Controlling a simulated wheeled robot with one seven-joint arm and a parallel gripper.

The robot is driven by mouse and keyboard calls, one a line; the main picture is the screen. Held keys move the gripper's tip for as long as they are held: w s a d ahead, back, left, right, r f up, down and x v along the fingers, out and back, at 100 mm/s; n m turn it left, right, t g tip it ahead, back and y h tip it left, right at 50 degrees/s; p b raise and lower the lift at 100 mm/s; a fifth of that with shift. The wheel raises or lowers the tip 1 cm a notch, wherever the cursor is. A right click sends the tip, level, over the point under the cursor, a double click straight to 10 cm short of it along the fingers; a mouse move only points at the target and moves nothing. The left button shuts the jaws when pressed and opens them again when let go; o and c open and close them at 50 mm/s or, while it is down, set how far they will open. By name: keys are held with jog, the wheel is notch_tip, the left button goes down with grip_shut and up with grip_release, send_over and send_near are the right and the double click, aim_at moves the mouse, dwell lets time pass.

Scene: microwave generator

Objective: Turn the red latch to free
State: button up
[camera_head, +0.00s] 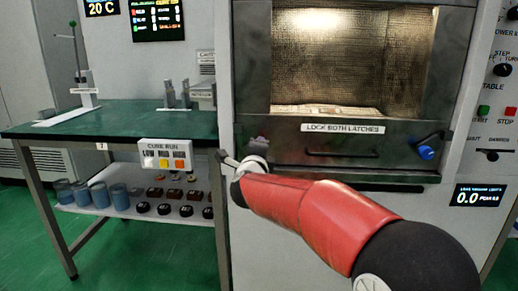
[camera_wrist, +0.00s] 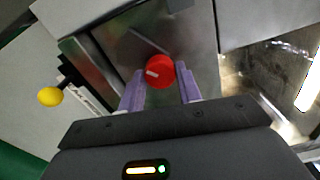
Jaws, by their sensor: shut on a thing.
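The red latch (camera_wrist: 160,72) is a round red knob with a pale mark pointing to the left, on a grey metal face in the wrist view. My gripper (camera_wrist: 162,77) has its two purple fingers on either side of this knob, shut on it. In the head view my gripper (camera_head: 257,150) is at the left lower corner of the microwave front, and it hides the red latch there. The door panel (camera_head: 290,150) carries a label reading "LOCK BOTH LATCHES" (camera_head: 343,128).
A blue latch (camera_head: 427,152) sits at the right of the door panel. A green-topped table (camera_head: 120,115) with a button box (camera_head: 165,154) stands to the left. A yellow ball-ended lever (camera_wrist: 50,96) is left of my gripper in the wrist view.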

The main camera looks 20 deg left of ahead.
jog(key=shift+f+n, duration=0.1)
jog(key=shift+n, duration=1.6)
jog(key=o, duration=1)
jog(key=shift+s, duration=0.15)
jog(key=b+v, duration=0.1)
jog(key=v, duration=0.6)
jog(key=shift+s, duration=0.3)
